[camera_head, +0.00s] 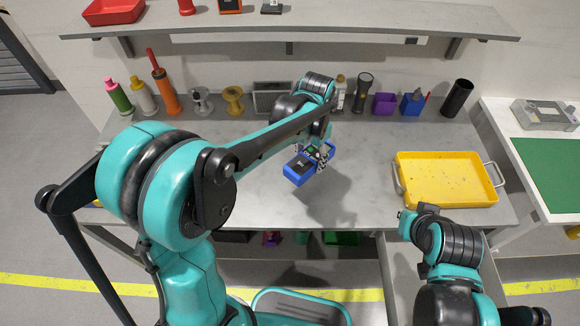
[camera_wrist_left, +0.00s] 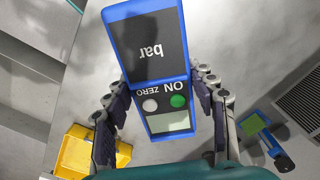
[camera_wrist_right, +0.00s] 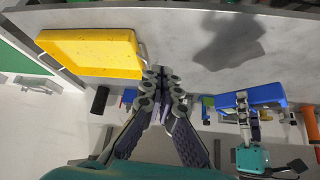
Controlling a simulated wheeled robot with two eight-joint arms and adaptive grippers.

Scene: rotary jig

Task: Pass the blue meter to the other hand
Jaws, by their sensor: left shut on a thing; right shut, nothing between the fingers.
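The blue meter (camera_head: 299,168) has a blue case with a dark panel. In the left wrist view the meter (camera_wrist_left: 148,50) shows the word "bar", an ON ZERO label, a green button, a white button and a grey display. My left gripper (camera_head: 318,153) is shut on the meter and holds it above the bench. Its fingers (camera_wrist_left: 164,100) lie on both sides of the case. My right gripper (camera_wrist_right: 164,82) is shut and empty, apart from the meter. The meter (camera_wrist_right: 252,97) also shows to the right in the right wrist view, with my left gripper at it.
A yellow tray (camera_head: 447,200) with handles is on the right of the grey bench (camera_head: 240,178). Along the back stand bottles, spools, a torch (camera_head: 362,92), a purple box (camera_head: 384,103) and a black cylinder (camera_head: 457,98). A shelf (camera_head: 290,22) hangs above. The bench's middle is clear.

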